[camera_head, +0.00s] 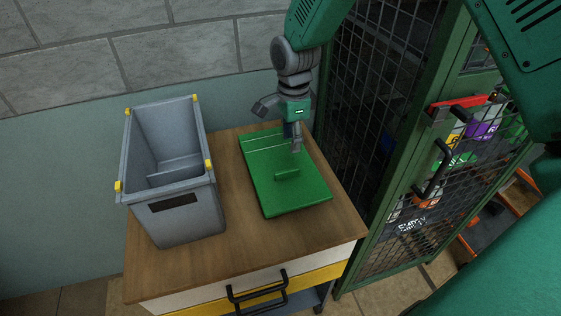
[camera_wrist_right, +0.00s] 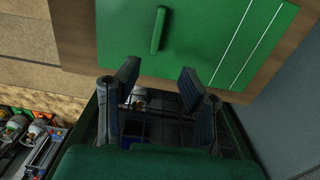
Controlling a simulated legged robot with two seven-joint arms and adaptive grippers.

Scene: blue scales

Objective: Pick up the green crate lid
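The green crate lid (camera_head: 268,197) lies flat on the wooden cabinet top, with a raised handle bar (camera_head: 287,174) in its middle. My right gripper (camera_head: 279,127) is over the far end of the lid, its fingers spread and empty. In the right wrist view, the lid (camera_wrist_right: 200,50) and its handle (camera_wrist_right: 158,30) show beyond the open fingers (camera_wrist_right: 158,82), with nothing between them. I cannot tell the exact height of the fingers above the lid. My left gripper is not in view.
A grey crate (camera_head: 178,218) with yellow corners stands open on the cabinet top (camera_head: 240,248), left of the lid. A green mesh cage door (camera_head: 400,130) stands close on the right. A wall is behind. The cabinet's front strip is clear.

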